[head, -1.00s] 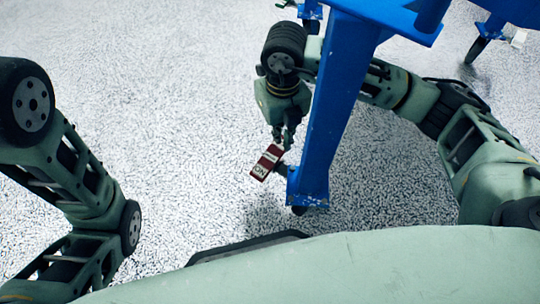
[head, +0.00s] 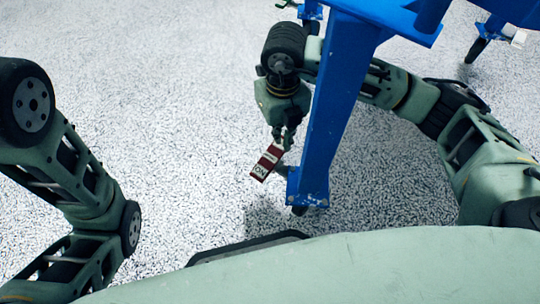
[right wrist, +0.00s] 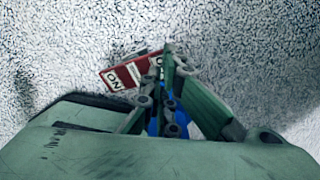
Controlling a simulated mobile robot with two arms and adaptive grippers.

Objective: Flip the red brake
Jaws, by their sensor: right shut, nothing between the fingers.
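The red brake (head: 265,165) is a small red pedal with white labels, one reading ON, beside the foot of a blue frame leg in the head view. It also shows in the right wrist view (right wrist: 127,73), just beyond the fingers. My right gripper (head: 282,143) is shut and empty, with its fingertips at the upper end of the brake; in the right wrist view the fingertips (right wrist: 166,70) overlap the brake's right end. I cannot tell whether they touch it. My left arm shows at the left of the head view, but its gripper is out of view.
The blue leg (head: 335,110) stands close to the right of my right gripper, with my right arm passing behind it. A caster (head: 476,48) of the blue frame is at the upper right. The speckled floor (head: 180,110) to the left is clear.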

